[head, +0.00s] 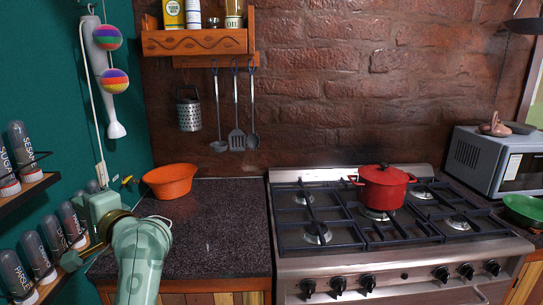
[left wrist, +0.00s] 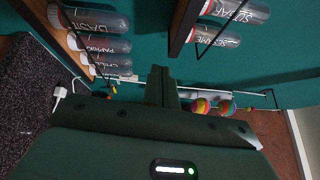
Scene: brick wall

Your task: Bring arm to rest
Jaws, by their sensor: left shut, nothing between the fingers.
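My left arm (head: 140,255) comes up from the lower left in the head view, over the left end of the counter. Its gripper (head: 70,261) is close to the spice jars on the left wall. In the left wrist view the two dark fingers of the gripper (left wrist: 162,86) are together, with nothing between them. The teal wall is behind them. My right arm and gripper are not in view.
Spice jars (head: 34,257) stand on wall shelves beside my left gripper. An orange bowl (head: 170,182) sits on the dark counter (head: 225,225), whose middle is clear. A red pot (head: 384,188) stands on the stove (head: 400,280). A microwave (head: 487,160) is at right.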

